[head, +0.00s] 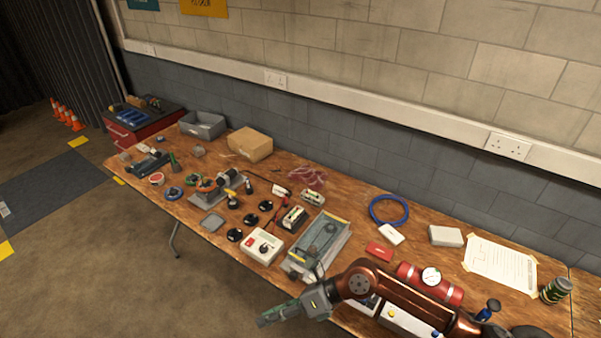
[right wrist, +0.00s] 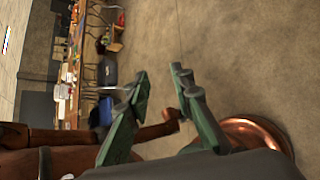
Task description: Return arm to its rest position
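My right arm (head: 385,285) is copper-coloured and reaches in from the lower right of the head view, over the front edge of the workbench. My right gripper (head: 272,317) has green fingers and points left, out past the bench's front edge. In the right wrist view its two fingers (right wrist: 160,78) stand apart with only floor seen between them, so it is open and empty. My left gripper is in neither view.
The wooden workbench (head: 190,212) carries many items. Near the right arm are a clear-topped tray (head: 318,247), a red cylinder with a gauge (head: 431,278), a red card (head: 379,251) and a white-topped box (head: 262,246). The floor (head: 110,275) before the bench is clear.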

